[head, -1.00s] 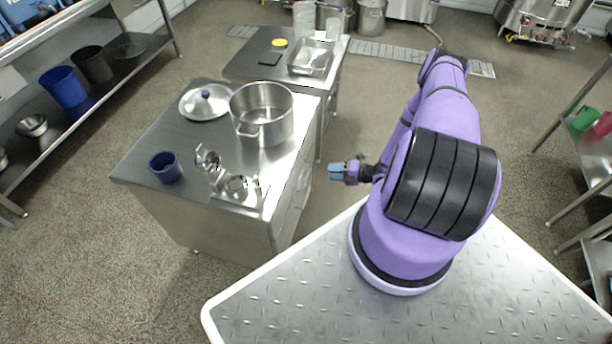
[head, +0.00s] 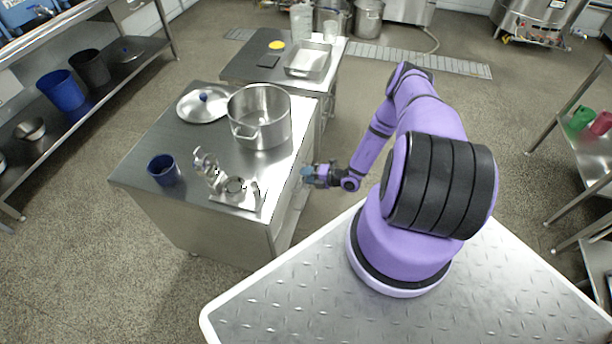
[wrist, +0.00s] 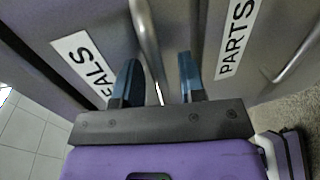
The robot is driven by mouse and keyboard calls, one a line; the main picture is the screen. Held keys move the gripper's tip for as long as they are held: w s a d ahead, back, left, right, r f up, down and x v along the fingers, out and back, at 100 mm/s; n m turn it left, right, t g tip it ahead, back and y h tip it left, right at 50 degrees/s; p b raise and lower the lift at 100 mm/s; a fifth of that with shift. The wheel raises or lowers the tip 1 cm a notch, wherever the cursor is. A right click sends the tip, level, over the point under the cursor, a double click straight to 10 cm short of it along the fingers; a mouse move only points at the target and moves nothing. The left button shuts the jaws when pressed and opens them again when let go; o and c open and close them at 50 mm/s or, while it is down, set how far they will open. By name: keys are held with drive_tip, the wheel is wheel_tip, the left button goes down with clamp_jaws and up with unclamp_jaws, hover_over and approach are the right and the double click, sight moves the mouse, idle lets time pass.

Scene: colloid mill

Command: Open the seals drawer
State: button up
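The seals drawer (wrist: 100,24) shows in the wrist view as a grey front with a white label partly hidden by a finger, reading "EALS". Its metal bar handle (wrist: 146,38) runs down the picture between the two fingers of my gripper (wrist: 158,80). The blue-tipped fingers are open, one on each side of the bar, with gaps visible. In the head view my gripper (head: 308,175) is at the right, drawer side of the steel cabinet (head: 215,228). The drawer looks shut, though its edges are hard to make out.
A drawer front labelled PARTS (wrist: 235,38) with its own bar handle (wrist: 300,48) lies to the right in the wrist view. A pot (head: 262,118), a lid (head: 203,104), a blue cup (head: 164,170) and a metal fixture (head: 236,188) stand on the cabinet. Floor beyond my gripper is clear.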

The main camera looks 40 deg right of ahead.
drive_tip(key=shift+w+a, duration=0.1)
drive_tip(key=shift+c, duration=0.4)
clamp_jaws()
drive_tip(key=f+v, duration=0.2)
drive_tip(key=v, duration=1)
drive_tip(key=s+f+v, duration=0.1)
drive_tip(key=f+v, duration=0.2)
drive_tip(key=v, duration=0.9)
drive_tip(key=shift+s+d, duration=0.3)
drive_tip(key=shift+d, duration=0.3)
drive_tip(key=shift+o, duration=0.4)
unclamp_jaws()
